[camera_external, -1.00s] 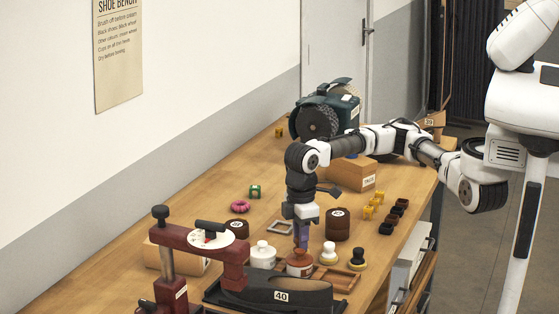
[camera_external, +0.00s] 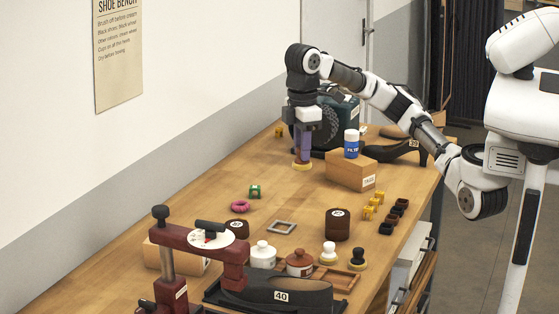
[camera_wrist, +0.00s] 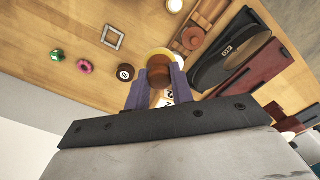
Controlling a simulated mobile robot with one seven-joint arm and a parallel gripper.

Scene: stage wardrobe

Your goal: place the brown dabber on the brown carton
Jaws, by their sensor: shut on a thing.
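The brown dabber, with a brown knob and a pale yellow foot (camera_external: 302,167), is in my gripper (camera_external: 303,153), foot down and held above the bench. In the wrist view, the dabber's brown top (camera_wrist: 158,68) is between the purple fingers of my gripper (camera_wrist: 158,88). The brown carton (camera_external: 345,175) stands on the bench just right of the gripper, with a white label on its side. A blue and white can (camera_external: 351,144) stands on its top, leaving the near left part of the top bare.
A dark green machine with round brushes (camera_external: 330,125) stands close behind the gripper. A black shoe (camera_external: 395,150) lies behind the carton. Two other dabbers (camera_external: 328,253) (camera_external: 357,258), a brown-lidded jar (camera_external: 300,262) and a dark tin (camera_external: 338,224) stand nearer.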

